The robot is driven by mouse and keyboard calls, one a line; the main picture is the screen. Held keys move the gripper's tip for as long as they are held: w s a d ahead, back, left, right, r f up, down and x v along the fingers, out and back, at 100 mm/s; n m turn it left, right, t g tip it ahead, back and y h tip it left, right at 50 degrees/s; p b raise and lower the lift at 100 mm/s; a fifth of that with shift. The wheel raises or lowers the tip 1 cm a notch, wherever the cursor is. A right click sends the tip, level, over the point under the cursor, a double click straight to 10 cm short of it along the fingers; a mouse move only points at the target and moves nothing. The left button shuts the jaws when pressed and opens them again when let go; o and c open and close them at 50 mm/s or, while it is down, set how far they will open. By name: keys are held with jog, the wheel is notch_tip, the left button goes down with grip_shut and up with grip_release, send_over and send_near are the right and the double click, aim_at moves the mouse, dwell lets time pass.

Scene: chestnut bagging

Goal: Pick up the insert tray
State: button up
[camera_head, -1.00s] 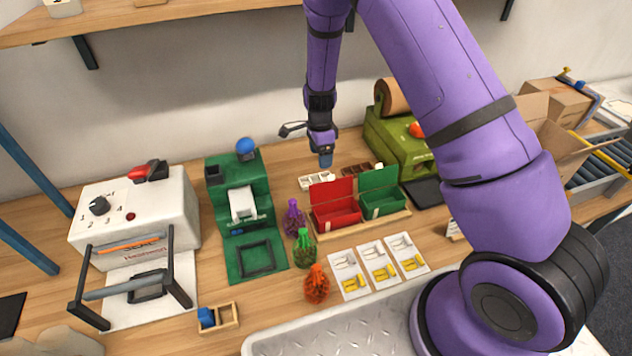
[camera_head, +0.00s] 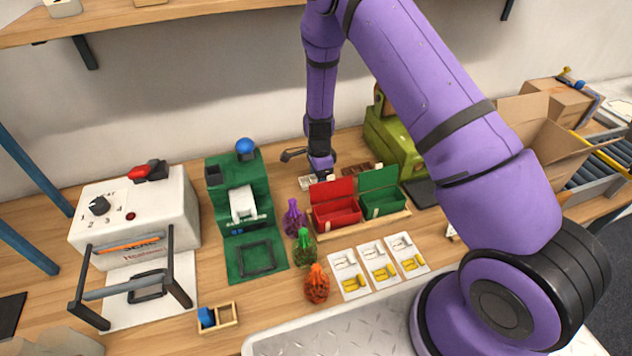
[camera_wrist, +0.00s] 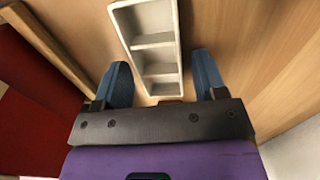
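The insert tray (camera_wrist: 151,42) is a small white tray with several compartments lying on the wooden bench. In the wrist view it extends up from between the two blue fingers of my gripper (camera_wrist: 164,82). The fingers are apart, one on each side of its near end, with a gap visible on both sides. In the head view the tray (camera_head: 306,183) shows only in part behind the red box, and my gripper (camera_head: 322,172) is low at its right end, with its fingertips mostly hidden.
A red box (camera_head: 336,213) and a green box (camera_head: 383,203) with raised lids stand just in front. A brown tray (camera_head: 357,169) lies to the right, near the green machine (camera_head: 392,140). Net bags and printed cards lie nearer the bench front.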

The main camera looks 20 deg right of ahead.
jog(key=c, duration=0.7)
jog(key=shift+c, duration=0.2)
